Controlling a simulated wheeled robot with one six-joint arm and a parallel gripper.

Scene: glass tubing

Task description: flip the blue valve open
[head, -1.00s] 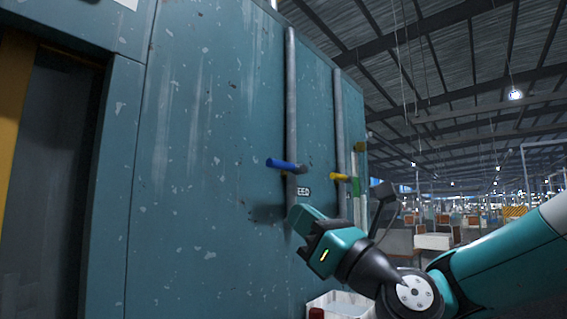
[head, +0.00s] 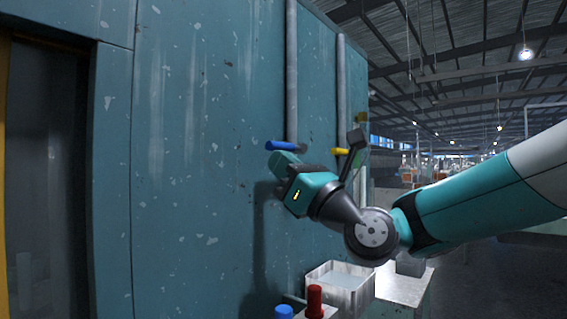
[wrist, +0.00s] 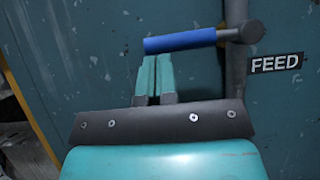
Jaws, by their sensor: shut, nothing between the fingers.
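The blue valve handle (head: 281,146) sticks out horizontally to the left of a vertical grey pipe (head: 291,70) on the teal wall. In the wrist view the blue handle (wrist: 180,41) joins a grey pivot at its right end, beside the FEED label (wrist: 275,63). My gripper (wrist: 155,76) is shut and empty, with its teal fingers pointing up just under the handle's left part. I cannot tell whether the fingertips touch the handle. In the head view my gripper (head: 283,161) is right below the handle and hides the lower pipe and label.
A yellow valve handle (head: 339,151) sits on a second pipe (head: 342,85) to the right. Below stand a pale open bin (head: 343,292), a red-topped object (head: 314,301) and a blue-topped one (head: 284,312). The wall left of the handle is clear.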

